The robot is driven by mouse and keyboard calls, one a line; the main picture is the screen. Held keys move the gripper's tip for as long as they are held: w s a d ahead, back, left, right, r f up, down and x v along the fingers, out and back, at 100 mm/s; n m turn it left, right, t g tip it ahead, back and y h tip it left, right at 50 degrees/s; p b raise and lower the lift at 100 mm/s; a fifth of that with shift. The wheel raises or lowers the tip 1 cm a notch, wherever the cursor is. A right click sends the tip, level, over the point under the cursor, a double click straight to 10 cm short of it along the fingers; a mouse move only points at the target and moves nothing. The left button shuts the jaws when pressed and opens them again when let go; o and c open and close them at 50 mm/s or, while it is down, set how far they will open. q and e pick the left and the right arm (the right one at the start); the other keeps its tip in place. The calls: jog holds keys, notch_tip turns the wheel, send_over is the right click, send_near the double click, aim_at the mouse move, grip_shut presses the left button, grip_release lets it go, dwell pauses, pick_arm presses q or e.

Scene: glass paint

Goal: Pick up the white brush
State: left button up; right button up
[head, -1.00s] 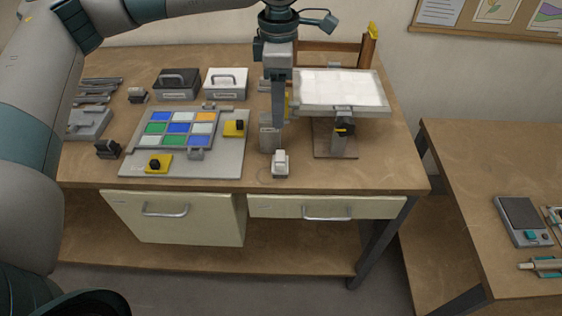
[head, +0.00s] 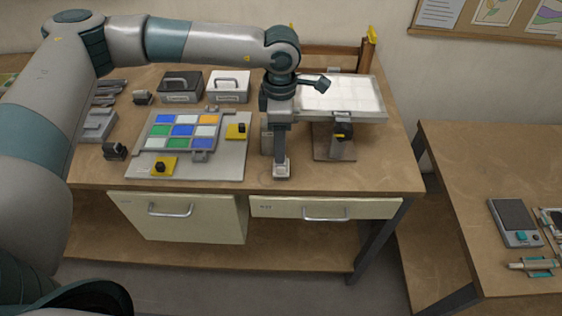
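My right gripper is not in view.
The grey panel (head: 222,166) holds a grid of coloured glass tiles (head: 182,131) and yellow clamps. A black-topped box (head: 181,87) and a white box (head: 229,87) stand behind. A white lit panel (head: 345,98) on a stand is close to the gripper's right.

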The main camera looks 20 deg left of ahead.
aim_at(281, 167)
pick_arm(q)
notch_tip(281, 167, down, 2)
jog(key=shift+p, duration=0.3)
jog(key=shift+f, duration=0.35)
jog(key=shift+s+d+f+p, duration=0.1)
jog(key=shift+f+p, duration=0.65)
jog(key=shift+p, duration=0.25)
notch_tip(281, 167, down, 3)
jog(key=shift+r+p, duration=0.1)
jog(key=shift+p, duration=0.7)
jog(key=shift+f, duration=0.45)
jog(key=shift+c, duration=0.6)
